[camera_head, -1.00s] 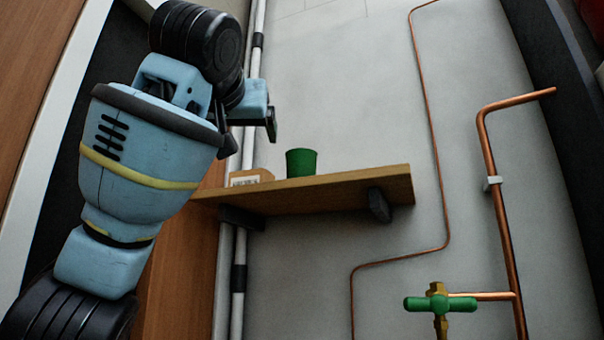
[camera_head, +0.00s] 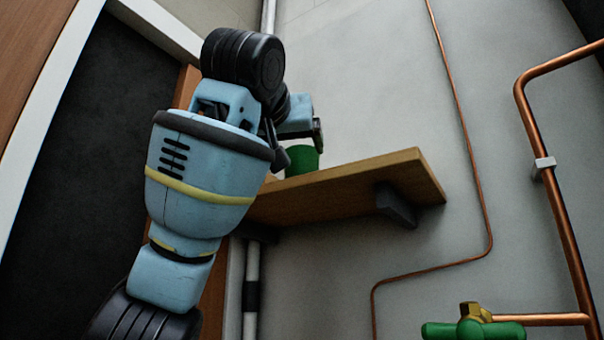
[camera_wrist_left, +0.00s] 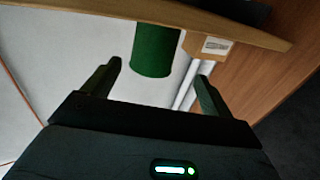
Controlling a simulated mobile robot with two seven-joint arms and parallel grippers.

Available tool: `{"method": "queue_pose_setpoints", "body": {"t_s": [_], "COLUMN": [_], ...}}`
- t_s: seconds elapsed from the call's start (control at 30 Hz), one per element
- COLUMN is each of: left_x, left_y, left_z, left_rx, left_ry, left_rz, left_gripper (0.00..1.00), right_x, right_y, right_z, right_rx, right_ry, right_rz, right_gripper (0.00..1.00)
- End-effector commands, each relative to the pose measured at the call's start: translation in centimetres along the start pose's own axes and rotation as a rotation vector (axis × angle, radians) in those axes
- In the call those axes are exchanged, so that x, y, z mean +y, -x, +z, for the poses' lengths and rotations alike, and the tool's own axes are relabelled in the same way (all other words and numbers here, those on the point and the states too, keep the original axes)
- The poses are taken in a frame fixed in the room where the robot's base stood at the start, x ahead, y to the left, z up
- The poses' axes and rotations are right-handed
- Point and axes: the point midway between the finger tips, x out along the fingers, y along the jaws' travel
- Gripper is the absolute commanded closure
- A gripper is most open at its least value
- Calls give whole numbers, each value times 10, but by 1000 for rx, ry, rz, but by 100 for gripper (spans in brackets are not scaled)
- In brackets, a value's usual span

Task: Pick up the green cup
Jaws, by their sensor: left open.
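The green cup (camera_head: 302,160) stands upright on a wooden shelf (camera_head: 345,190), partly hidden behind my left gripper in the head view. My left gripper (camera_head: 298,146) is open and empty, close to the cup and around the height of its rim. In the left wrist view, which is upside down, the cup (camera_wrist_left: 156,50) shows beyond and between the two spread fingers (camera_wrist_left: 157,80); neither finger visibly touches it. My right gripper is not in view.
A small light-brown box with a white label (camera_wrist_left: 208,46) stands beside the cup on the shelf. A thin copper pipe (camera_head: 462,120) and a thicker one (camera_head: 555,190) run on the right wall. A green valve (camera_head: 472,328) is at the bottom right.

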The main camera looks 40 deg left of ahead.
Motion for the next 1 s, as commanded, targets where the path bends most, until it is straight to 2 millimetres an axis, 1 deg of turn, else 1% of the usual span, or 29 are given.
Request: {"method": "queue_pose_setpoints", "body": {"t_s": [0.03,0.1,0.27,0.37,0.53,0.7,0.8,1.0], "left_x": [1,1,2,2,6,7,7,7], "left_y": [-8,-15,-18,-25,-49,-66,-70,-70], "left_z": [2,2,2,4,10,10,9,10], "left_rx": [-5,-4,-3,-3,-5,-3,-2,-2], "left_ry": [-2,-3,-2,-3,-3,-3,-2,-3], "left_rz": [-2,-2,-1,-1,-3,-1,0,0], "left_gripper": [15,15,15,15,15,15,15,15], "right_x": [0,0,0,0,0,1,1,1], "right_y": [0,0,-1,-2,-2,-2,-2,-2], "right_z": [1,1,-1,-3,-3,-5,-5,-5], "right_rx": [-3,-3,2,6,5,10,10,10], "right_ry": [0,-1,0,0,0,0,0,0], "right_rz": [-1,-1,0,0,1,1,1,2], "right_gripper": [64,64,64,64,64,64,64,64]}}
